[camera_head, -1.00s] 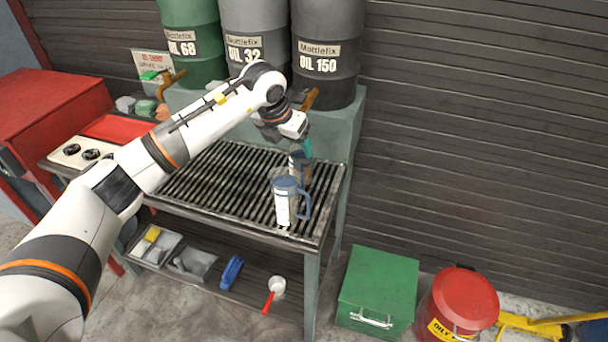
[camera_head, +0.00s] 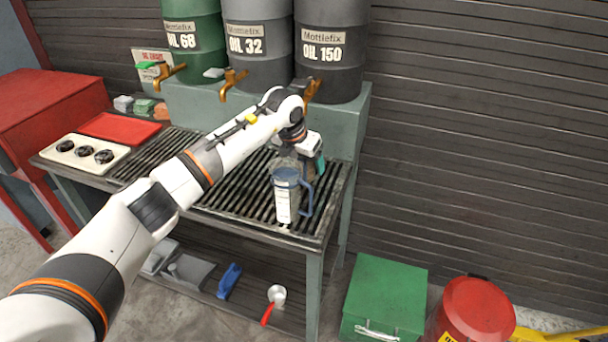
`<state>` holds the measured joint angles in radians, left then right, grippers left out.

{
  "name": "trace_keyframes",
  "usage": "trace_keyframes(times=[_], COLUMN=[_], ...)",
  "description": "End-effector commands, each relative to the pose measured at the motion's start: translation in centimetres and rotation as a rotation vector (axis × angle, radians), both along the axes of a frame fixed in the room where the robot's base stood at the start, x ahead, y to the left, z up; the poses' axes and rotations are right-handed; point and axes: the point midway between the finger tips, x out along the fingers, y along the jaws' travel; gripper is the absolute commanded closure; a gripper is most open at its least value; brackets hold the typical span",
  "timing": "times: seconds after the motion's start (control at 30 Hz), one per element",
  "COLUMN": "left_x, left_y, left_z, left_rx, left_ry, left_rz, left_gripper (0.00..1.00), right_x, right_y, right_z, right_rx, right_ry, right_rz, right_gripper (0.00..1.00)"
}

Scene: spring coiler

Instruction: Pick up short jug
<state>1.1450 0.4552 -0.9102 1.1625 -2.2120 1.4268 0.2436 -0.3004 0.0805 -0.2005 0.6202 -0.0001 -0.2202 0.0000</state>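My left gripper (camera_head: 316,168) reaches down behind the front jug, at the right side of the rear vessel. Its fingers are mostly hidden, so I cannot tell whether they are open or touch the vessel. My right gripper is out of view.
Oil drums (camera_head: 331,55) with brass taps (camera_head: 232,84) stand behind the bench. A red tray (camera_head: 119,128) and a panel with knobs (camera_head: 86,153) lie at the left. A red-handled scoop (camera_head: 275,297) lies on the lower shelf. A green box (camera_head: 385,290) and red can (camera_head: 478,308) stand right.

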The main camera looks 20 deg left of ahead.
Motion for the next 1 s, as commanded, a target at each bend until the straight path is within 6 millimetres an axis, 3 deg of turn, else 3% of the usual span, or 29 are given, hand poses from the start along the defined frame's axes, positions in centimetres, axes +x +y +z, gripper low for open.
trace_keyframes(times=[0.2,0.53,0.6,1.0], left_x=[0.06,0.04,0.06,0.08], left_y=[0.01,0.02,0.01,0.28], left_z=[0.07,0.05,0.1,0.48], left_rx=[0.001,0.001,0.0,0.0], left_ry=[-0.001,-0.001,-0.002,-0.002], left_rz=[0.0,0.0,0.0,0.001], left_gripper=[0.19,0.71,0.77,0.77], right_x=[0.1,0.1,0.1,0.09], right_y=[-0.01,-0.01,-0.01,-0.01], right_z=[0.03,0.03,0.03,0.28], right_rx=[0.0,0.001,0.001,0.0], right_ry=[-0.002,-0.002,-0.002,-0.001], right_rz=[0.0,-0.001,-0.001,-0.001], right_gripper=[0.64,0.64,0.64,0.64])
